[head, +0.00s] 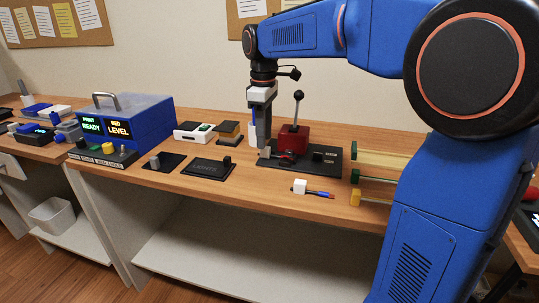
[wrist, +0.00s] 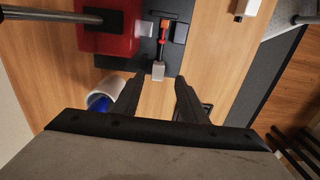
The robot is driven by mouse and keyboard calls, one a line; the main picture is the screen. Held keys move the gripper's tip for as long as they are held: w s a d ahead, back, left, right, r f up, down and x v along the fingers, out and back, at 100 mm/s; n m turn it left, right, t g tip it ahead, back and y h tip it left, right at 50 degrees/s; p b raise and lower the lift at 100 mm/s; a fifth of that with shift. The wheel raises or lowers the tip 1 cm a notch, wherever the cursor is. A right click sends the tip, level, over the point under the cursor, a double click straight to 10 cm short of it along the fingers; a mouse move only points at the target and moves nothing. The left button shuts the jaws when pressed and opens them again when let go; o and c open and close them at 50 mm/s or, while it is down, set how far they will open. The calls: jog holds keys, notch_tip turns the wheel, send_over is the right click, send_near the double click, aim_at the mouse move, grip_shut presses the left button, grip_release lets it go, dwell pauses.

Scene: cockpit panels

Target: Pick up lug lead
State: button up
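A red-orange lead with a grey end block (wrist: 158,71), which looks like the lug lead, lies on the black base plate of the red lever press; in the head view its grey block (head: 265,153) sits at the plate's left end. My gripper (wrist: 158,80) is open and empty. In the wrist view its two black fingers point toward the grey block, which shows just beyond and between the tips. In the head view my gripper (head: 263,140) hangs downward beside the press, and its fingertips are hard to make out. Contact with the block cannot be told.
The red press (head: 293,139) with its upright lever stands right of my gripper. A white cup (wrist: 108,88) with something blue is close to the left finger. A blue case (head: 140,120) stands left.

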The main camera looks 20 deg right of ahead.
aim_at(275, 154)
jog(key=shift+w+d+f, duration=0.15)
jog(key=shift+f, duration=1.8)
grip_shut()
jog(key=shift+r, duration=0.15)
